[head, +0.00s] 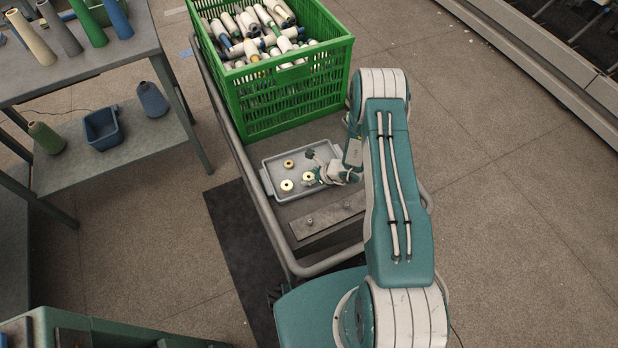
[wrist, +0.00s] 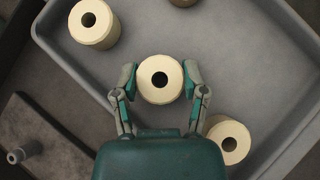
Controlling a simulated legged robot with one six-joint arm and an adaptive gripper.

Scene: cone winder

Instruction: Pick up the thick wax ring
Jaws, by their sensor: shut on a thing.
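Several pale cream wax rings with dark centre holes are in a shallow grey tray (head: 268,178). My gripper (wrist: 160,82) has its two fingers against opposite sides of one ring (wrist: 160,98), shut on it. That ring also shows at the fingertips in the head view (head: 308,178). Another ring (wrist: 92,36), with a tall side wall showing, stands at the upper left of the wrist view. One more ring (wrist: 229,153) is at the lower right, close to my right finger. A further ring (wrist: 183,2) is cut off by the top edge. I cannot tell whether the held ring is lifted.
The tray lies on a cart beside a green crate (head: 290,95) full of yarn cones. A dark plate with small pegs (head: 328,222) lies on the near side of the tray. A grey table (head: 90,62) with cones stands to the left.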

